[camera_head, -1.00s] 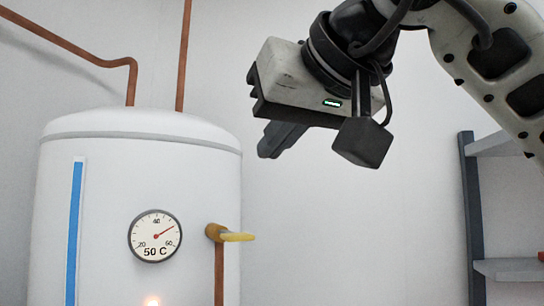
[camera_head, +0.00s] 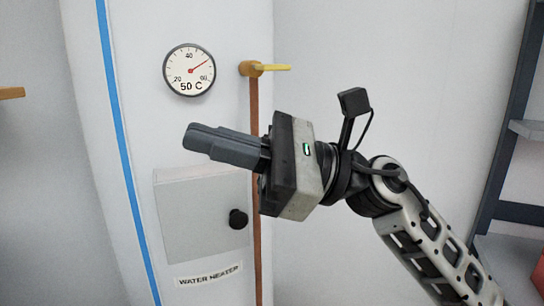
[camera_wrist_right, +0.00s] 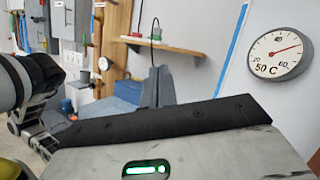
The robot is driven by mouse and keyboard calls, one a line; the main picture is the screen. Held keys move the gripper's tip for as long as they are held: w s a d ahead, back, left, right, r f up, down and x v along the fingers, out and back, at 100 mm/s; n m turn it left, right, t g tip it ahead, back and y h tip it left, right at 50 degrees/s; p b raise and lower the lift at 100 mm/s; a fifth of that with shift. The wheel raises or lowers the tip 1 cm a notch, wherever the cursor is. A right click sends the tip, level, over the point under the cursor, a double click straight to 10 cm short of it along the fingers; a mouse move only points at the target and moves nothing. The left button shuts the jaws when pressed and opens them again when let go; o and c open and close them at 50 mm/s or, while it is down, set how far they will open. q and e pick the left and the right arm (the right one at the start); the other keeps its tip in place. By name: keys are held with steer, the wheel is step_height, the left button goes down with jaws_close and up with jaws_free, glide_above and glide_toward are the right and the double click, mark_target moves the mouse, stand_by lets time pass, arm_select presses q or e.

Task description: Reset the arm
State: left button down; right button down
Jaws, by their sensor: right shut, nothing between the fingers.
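My right arm (camera_head: 420,225) comes in from the lower right of the head view. My right gripper (camera_head: 190,138) is shut and empty, with its fingers together and pointing left. It is in front of the white water heater (camera_head: 215,125), above and across the top of the heater's grey panel door (camera_head: 190,220). I cannot tell the gap between the fingers and the heater. In the right wrist view the gripper's dark fingers (camera_wrist_right: 158,82) also show pressed together. My left gripper is not in the head view.
The heater carries a dial (camera_head: 189,70) marked 50 C and a yellow valve handle (camera_head: 275,68) on a copper pipe. A black knob (camera_head: 238,219) sticks out of the panel. Shelves (camera_head: 525,130) stand at the right. The wrist view shows a wooden shelf (camera_wrist_right: 165,44).

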steer(key=w+d+f+n+t+h, duration=0.3)
steer(key=d+f+n+t+h, duration=0.15)
steer(key=f+n+t, duration=0.35)
steer(key=w+d+f+n+t+h, duration=0.2)
steer(key=d+f+n+t+h, duration=0.25)
steer(key=f+n+t, duration=0.4)
steer(key=w+d+f+n+t+h, duration=0.35)
steer(key=d+f+n+t, duration=0.2)
steer(key=f+n, duration=0.5)
steer(key=s+d+f+m+g+h, duration=0.2)
steer(key=s+f+m, duration=0.4)
steer(key=f, duration=0.5)
steer(key=s+d+f+m+g+h, duration=0.3)
steer(key=s+f+m+g, duration=0.3)
steer(key=s+f, duration=0.5)
steer(key=shift+d+f+m+h, duration=0.2)
steer(key=shift+f+m+h, duration=0.25)
steer(key=shift+f+m, duration=0.05)
